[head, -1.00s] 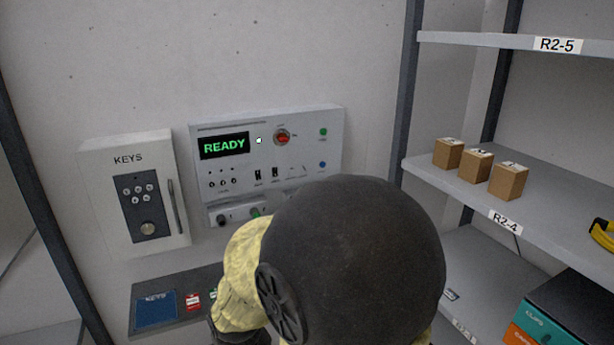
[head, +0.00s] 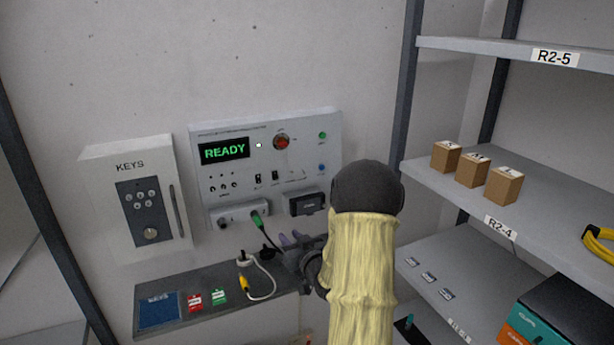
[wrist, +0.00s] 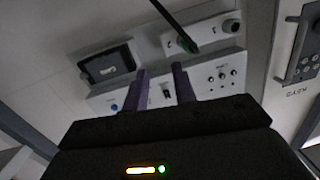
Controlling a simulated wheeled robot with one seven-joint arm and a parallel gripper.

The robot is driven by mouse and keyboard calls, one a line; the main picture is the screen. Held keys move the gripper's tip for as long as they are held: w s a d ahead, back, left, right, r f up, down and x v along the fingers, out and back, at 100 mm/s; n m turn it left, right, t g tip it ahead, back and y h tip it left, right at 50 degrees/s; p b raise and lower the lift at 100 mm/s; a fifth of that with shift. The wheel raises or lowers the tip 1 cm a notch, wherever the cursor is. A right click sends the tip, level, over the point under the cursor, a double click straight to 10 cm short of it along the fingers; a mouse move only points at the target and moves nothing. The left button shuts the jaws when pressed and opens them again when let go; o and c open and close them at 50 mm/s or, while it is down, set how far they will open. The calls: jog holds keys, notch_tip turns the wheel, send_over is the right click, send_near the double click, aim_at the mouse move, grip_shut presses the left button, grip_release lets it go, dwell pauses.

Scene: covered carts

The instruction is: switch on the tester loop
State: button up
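The tester panel (head: 250,165) is on the wall, its display (head: 224,151) reading READY beside a lit green lamp. It carries a red knob (head: 281,142), a green button (head: 322,135), a blue button (head: 321,168) and small black switches (head: 275,176). A green plug (head: 257,219) with a dark cable sits in the socket strip below. My gripper (head: 287,240) is in front of the wall, just below the panel. In the wrist view, its purple fingers (wrist: 163,85) stand apart with nothing held. A switch (wrist: 166,92) shows between them, and the panel appears upside down.
A KEYS cabinet (head: 140,200) hangs left of the panel. A narrow ledge (head: 215,318) below holds a blue KEYS mat (head: 158,311), red and green tags, and a white cable with a yellow plug (head: 244,284). Shelves with boxes (head: 473,170) stand close on the right.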

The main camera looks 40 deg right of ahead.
jog(key=s+d+r+m+t+h, duration=0.25)
jog(key=s+d+r+t, duration=0.2)
jog(key=s+d, duration=0.35)
jog(key=p, duration=0.8)
send_near(305, 174)
jog(key=shift+t, duration=0.25)
jog(key=x, duration=0.6)
jog(key=shift+w, duration=0.4)
jog(key=shift+w+d+r, duration=0.2)
jog(key=shift+w, duration=0.4)
grip_shut()
